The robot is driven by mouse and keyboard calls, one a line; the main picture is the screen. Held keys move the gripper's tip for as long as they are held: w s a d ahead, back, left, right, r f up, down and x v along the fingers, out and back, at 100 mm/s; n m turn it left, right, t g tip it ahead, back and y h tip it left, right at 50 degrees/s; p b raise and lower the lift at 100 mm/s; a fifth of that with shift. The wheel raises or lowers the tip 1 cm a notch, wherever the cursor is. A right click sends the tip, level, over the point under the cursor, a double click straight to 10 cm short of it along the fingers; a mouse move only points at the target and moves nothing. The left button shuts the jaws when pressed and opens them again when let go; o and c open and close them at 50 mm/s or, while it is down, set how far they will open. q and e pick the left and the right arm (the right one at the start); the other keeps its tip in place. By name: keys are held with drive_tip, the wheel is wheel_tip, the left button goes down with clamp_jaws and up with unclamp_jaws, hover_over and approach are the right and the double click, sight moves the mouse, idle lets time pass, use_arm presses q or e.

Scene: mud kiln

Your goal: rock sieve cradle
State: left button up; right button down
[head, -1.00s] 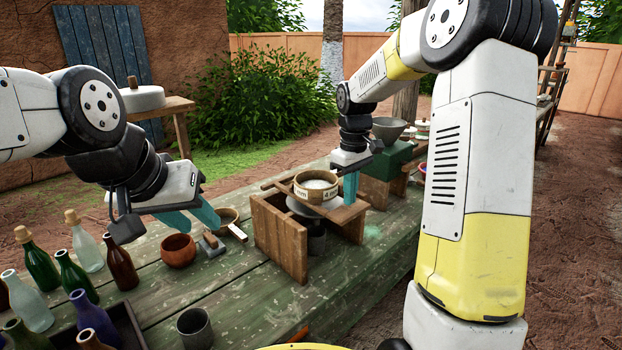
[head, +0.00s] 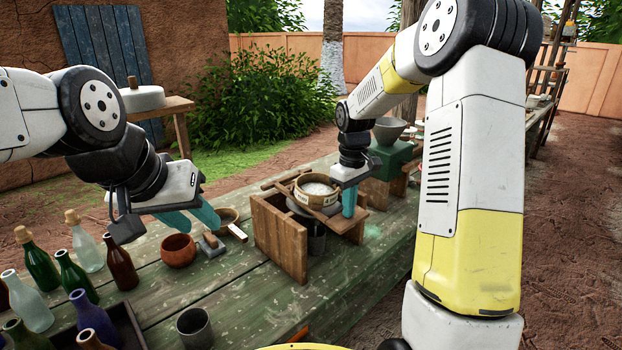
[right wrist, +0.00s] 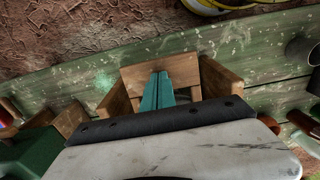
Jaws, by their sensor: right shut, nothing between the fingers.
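The round sieve (head: 317,190), a pale wooden ring with light grainy material inside, rests in its wooden cradle (head: 342,222) on top of a wooden stand (head: 280,240). A grey bowl rim shows under the sieve. My right gripper (head: 349,204) is shut and empty, fingers pointing down at the right end of the cradle. In the right wrist view, its closed fingers (right wrist: 157,92) lie over a wooden board (right wrist: 185,70); contact cannot be told. My left gripper (head: 196,222) hangs over the table at left, fingers apart and empty.
The green table (head: 240,305) holds several bottles (head: 120,262) at left, a clay bowl (head: 178,250), a brush (head: 212,244) and a dark cup (head: 194,327). A green box (head: 390,158) with a grey bowl stands behind my right gripper. The table front is mostly clear.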

drive_tip(key=shift+s+f, duration=0.1)
drive_tip(key=shift+f, duration=0.3)
drive_tip(key=shift+r, duration=2.4)
drive_tip(key=shift+f, duration=0.1)
drive_tip(key=shift+f, duration=2.4)
drive_tip(key=shift+r, duration=2.5)
drive_tip(key=shift+f, duration=0.1)
